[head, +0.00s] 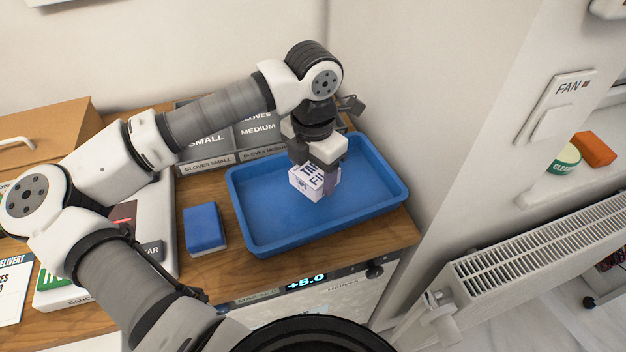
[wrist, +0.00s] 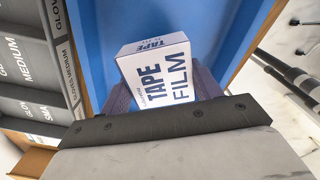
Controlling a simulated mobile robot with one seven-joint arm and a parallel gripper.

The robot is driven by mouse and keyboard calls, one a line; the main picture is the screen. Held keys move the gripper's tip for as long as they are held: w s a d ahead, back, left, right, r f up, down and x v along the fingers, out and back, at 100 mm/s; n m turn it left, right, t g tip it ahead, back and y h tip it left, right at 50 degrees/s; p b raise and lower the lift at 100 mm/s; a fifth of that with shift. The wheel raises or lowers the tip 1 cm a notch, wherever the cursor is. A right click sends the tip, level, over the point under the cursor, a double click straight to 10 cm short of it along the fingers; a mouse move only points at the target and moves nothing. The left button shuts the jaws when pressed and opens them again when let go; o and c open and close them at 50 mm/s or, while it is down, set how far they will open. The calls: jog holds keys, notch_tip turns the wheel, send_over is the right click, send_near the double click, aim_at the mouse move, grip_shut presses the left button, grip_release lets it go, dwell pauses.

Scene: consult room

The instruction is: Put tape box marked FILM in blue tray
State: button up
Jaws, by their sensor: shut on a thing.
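The white tape box (head: 308,184) has dark blue lettering. In the wrist view the box (wrist: 160,72) reads TAPE FILM. My gripper (head: 318,172) points down over the blue tray (head: 262,222) and is shut on this box. In the wrist view my gripper's fingers (wrist: 165,98) lie on either side of the box. The box is within the tray's outline, right of its middle. I cannot tell whether it touches the tray floor. The tray's blue floor and wall also show in the wrist view (wrist: 100,50). Nothing else is seen in the tray.
Glove boxes marked SMALL (head: 207,141) and MEDIUM (head: 258,131) stand behind the tray. A blue sponge-like block (head: 204,229) lies left of it on the wooden top (head: 335,248). A wall rises close on the right, with a FAN switch (head: 556,105) and a radiator (head: 540,262) beyond.

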aim_at(314, 170)
jog(key=shift+f+p, duration=0.35)
jog(key=shift+f, duration=1.55)
jog(key=shift+f+b, duration=0.15)
jog(key=shift+b, duration=0.15)
jog(key=o, duration=1)
notch_tip(314, 170, up, 12)
jog(key=b, duration=0.2)
jog(key=shift+r+b, duration=0.2)
jog(key=shift+b, duration=0.1)
